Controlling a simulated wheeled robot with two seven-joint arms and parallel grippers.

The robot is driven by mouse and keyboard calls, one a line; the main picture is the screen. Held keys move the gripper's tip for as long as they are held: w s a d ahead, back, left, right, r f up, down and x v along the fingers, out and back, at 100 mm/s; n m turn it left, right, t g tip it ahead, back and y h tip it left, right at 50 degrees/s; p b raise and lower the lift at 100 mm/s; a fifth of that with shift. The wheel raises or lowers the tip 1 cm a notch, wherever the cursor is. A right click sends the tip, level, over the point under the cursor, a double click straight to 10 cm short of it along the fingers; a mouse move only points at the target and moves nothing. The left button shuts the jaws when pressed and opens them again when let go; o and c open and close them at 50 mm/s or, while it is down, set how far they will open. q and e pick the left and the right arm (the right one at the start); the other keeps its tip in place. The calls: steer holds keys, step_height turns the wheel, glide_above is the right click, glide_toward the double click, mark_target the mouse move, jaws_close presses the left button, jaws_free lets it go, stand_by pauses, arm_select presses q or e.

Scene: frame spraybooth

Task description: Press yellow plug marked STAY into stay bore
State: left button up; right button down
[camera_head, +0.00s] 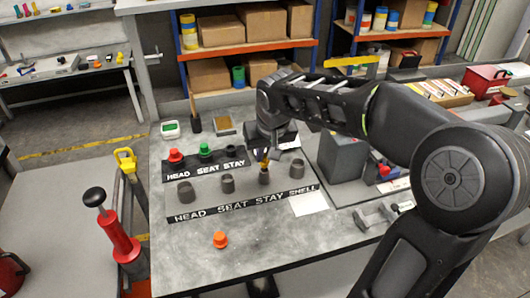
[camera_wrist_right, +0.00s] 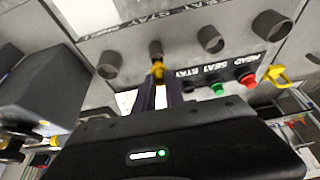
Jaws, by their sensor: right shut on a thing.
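The yellow plug (camera_head: 264,164) is held upright by my right gripper (camera_head: 265,155), right at the mouth of the stay bore (camera_head: 264,178). In the right wrist view the yellow plug (camera_wrist_right: 158,70) sits between the two dark fingers, next to the stay bore (camera_wrist_right: 156,49). I cannot tell whether its tip is inside the bore. The stay bore is a grey tube, third from the left on a plate labelled HEAD SEAT STAY SHELL (camera_head: 240,204). The STAY marking on the plug is not readable. My left gripper is out of view.
A rack behind holds a red plug (camera_head: 175,155) and a green plug (camera_head: 205,149). Grey tubes stand beside the stay bore: head (camera_head: 185,193), seat (camera_head: 227,184) and shell (camera_head: 297,168). An orange plug (camera_head: 220,240) lies on the bench in front. A grey block (camera_head: 342,155) stands to the right.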

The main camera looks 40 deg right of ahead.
steer(key=shift+f+b, duration=1.15)
steer(key=shift+f, duration=0.15)
steer(key=c, duration=1.3)
jaws_free()
steer(key=shift+c, duration=0.2)
steer(key=v, duration=0.7)
steer(key=shift+r, duration=0.4)
steer(key=shift+s, duration=0.1)
